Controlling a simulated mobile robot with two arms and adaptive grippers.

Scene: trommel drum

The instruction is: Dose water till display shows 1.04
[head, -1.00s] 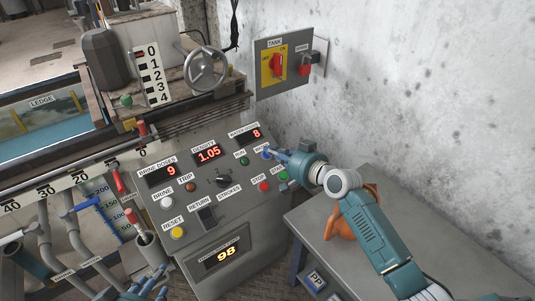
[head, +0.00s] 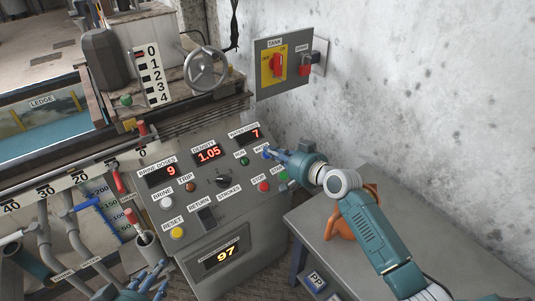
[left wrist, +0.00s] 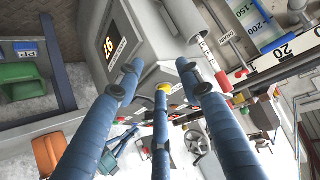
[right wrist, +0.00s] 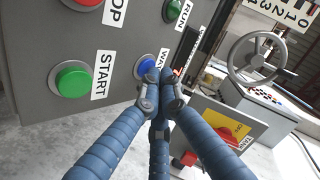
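The density display (head: 207,155) reads 1.05 on the grey sloped control panel. The water doses display (head: 247,136) to its right reads 7, and the brine doses display (head: 161,175) reads 9. My right gripper (head: 273,153) has its fingers closed together at the blue water button (right wrist: 147,65). In the right wrist view the fingertips overlap the button's edge; I cannot tell whether they press it. My left gripper (head: 148,281) is low at the left, its fingers spread and empty in the left wrist view (left wrist: 158,85).
The green run button (head: 244,161), red stop button (head: 264,186) and start button (right wrist: 73,80) lie close to my right gripper. A lower display (head: 226,253) reads 97. A grey table (head: 300,218) with an orange object stands right of the panel. A wall switch box (head: 285,66) hangs behind.

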